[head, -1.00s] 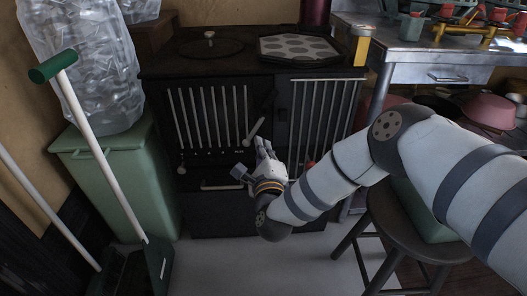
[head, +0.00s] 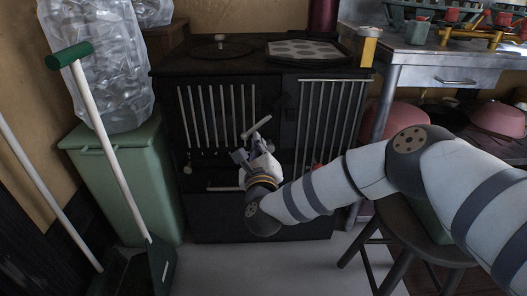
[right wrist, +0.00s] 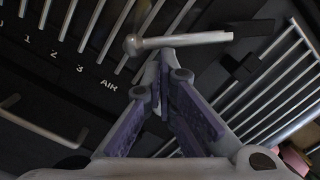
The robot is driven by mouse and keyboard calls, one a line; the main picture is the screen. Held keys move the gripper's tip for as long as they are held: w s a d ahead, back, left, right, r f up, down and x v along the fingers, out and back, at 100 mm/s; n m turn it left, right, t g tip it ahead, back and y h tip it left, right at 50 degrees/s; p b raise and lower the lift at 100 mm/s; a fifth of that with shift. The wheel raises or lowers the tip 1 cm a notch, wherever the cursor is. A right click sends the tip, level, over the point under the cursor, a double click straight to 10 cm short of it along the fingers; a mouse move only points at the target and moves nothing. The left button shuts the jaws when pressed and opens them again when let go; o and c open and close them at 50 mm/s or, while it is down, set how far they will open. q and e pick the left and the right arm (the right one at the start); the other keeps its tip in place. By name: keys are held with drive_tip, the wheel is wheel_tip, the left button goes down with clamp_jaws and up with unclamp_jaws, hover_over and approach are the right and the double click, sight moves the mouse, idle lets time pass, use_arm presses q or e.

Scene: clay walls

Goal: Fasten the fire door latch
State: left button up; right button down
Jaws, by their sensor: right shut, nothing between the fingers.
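The fire door latch is a pale lever with a round knob (head: 256,127) on the front of the black stove (head: 230,203). It slants down to the left from its pivot end, by the gap between the two barred panels. In the right wrist view the lever (right wrist: 190,40) crosses above my fingertips, its knob at left, its other end near a dark catch piece (right wrist: 247,66). My right gripper (head: 257,142) is shut and empty, its tips just below the lever (right wrist: 165,58); they appear to touch it. My left gripper is out of view.
A drawer-like bar handle (right wrist: 40,125) sits low on the stove front. A green bin (head: 125,190) and a long-handled dustpan (head: 120,170) stand at left. A dark stool (head: 400,225) stands at right under my arm. The floor before the stove is clear.

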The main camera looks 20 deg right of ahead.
use_arm(q)
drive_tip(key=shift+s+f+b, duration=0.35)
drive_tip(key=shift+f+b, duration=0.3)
drive_tip(key=shift+b, duration=0.15)
use_arm(e)
drive_tip(key=shift+w+a+r+m+h, duration=0.15)
drive_tip(key=shift+a+r+m, duration=0.4)
drive_tip(key=shift+m, duration=0.75)
drive_tip(key=shift+w+a+r+m+h, duration=0.15)
drive_tip(key=shift+a+r+m, duration=0.35)
drive_tip(key=shift+m, duration=0.8)
drive_tip(key=shift+w+a+r+m+h, duration=0.15)
drive_tip(key=shift+a+r+m, duration=0.4)
drive_tip(key=shift+m, duration=0.75)
drive_tip(key=shift+r, duration=0.15)
drive_tip(key=shift+w, duration=0.1)
